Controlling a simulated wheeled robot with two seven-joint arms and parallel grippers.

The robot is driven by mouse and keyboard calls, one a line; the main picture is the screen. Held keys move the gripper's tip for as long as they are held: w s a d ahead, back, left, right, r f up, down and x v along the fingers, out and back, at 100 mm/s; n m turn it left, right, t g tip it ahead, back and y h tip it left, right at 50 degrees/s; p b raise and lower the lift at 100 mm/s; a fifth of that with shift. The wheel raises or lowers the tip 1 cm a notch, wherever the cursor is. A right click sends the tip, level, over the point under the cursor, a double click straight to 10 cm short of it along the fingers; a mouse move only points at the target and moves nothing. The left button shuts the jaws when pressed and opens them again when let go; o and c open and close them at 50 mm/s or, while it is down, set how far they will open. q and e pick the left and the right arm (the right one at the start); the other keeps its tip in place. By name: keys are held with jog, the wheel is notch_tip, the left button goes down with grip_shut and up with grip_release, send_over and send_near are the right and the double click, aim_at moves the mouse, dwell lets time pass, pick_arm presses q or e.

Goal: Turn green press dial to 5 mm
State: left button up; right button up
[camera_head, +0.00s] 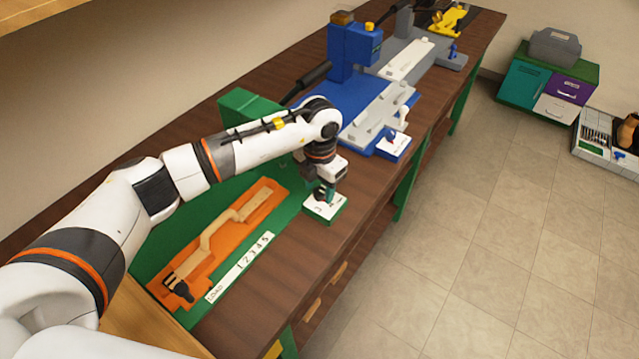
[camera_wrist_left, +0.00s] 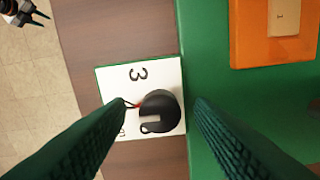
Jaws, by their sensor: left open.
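The green press (camera_head: 240,101) has its dial plate (camera_head: 334,209) at its front corner in the head view. In the left wrist view the white plate (camera_wrist_left: 112,82) shows a "3" and a second mark partly hidden by a finger. The round black knob (camera_wrist_left: 162,108) has a red pointer on its left side, between these marks. My left gripper (camera_head: 325,193) is over the dial, pointing down. Its open fingers (camera_wrist_left: 160,103) show on either side of the knob, with gaps. My right gripper (camera_wrist_left: 40,17) shows small at the upper left of the wrist view, its fingers apart.
An orange fixture (camera_head: 222,238) with a tan part lies on the green press base, beside a white strip numbered 1 to 5 (camera_head: 240,265). A blue press (camera_head: 357,100) with its own dial plate (camera_head: 392,146) stands farther along the wooden bench. Tiled floor (camera_head: 480,230) is clear at right.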

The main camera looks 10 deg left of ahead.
pick_arm(q)
jog(key=shift+c, duration=0.4)
jog(key=c, duration=0.9)
pick_arm(e)
jog(key=shift+s+d, duration=0.15)
jog(key=shift+s, duration=0.6)
pick_arm(q)
jog(key=shift+n, duration=0.3)
pick_arm(e)
jog(key=shift+w+f, duration=0.1)
jog(key=shift+f, duration=0.05)
pick_arm(q)
jog(key=n+b, duration=0.2)
jog(key=n, duration=0.3)
jog(key=shift+f, duration=0.1)
jog(key=n, duration=0.3)
jog(key=shift+n+b, duration=0.3)
jog(key=shift+n, duration=1.3)
pick_arm(e)
jog(key=shift+f, duration=1.3)
